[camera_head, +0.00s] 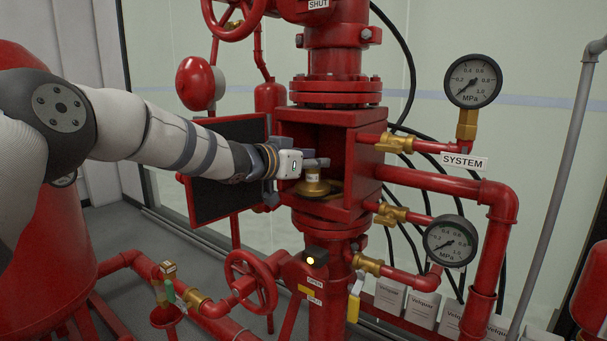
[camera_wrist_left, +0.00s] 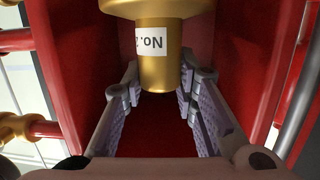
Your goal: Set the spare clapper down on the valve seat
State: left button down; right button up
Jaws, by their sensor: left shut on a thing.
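The spare clapper (camera_head: 313,188) is a brass disc with a narrower stem on top that carries a white "No." label. It is inside the open red valve body (camera_head: 358,165), upright, low near the valve floor. My left gripper (camera_head: 314,164) reaches in from the left and is shut on the clapper's stem. In the left wrist view the clapper (camera_wrist_left: 154,68) stands between the two finger pads. A brass edge of the valve seat (camera_head: 335,187) shows behind and beside the disc. Whether disc and seat touch I cannot tell. My right gripper is not in view.
The dark-lined valve door (camera_head: 222,190) stands open at the left, behind my left arm. Brass fittings, a gauge (camera_head: 450,240) and a second gauge (camera_head: 473,81) are on the right. A red handwheel (camera_head: 250,282) stands below. The valve walls are close around the gripper.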

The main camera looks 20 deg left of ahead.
pick_arm(q)
jog(key=x, duration=0.1)
jog(key=b+x, duration=0.1)
jog(key=x, duration=0.3)
jog(key=shift+w+a+r, duration=0.15)
jog(key=shift+w+a, duration=0.05)
jog(key=shift+a, duration=0.1)
jog(key=shift+w+d+b, duration=0.1)
jog(key=shift+w+b, duration=0.2)
jog(key=shift+b, duration=0.15)
jog(key=shift+w+d+r, duration=0.25)
jog(key=shift+d+r, duration=0.05)
jog(key=shift+r, duration=0.25)
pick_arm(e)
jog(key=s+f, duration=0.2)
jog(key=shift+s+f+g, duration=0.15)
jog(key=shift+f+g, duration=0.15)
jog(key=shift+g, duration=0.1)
pick_arm(q)
jog(key=shift+f, duration=0.75)
jog(key=c, duration=1.2)
grip_release()
jog(key=shift+s+f, duration=0.1)
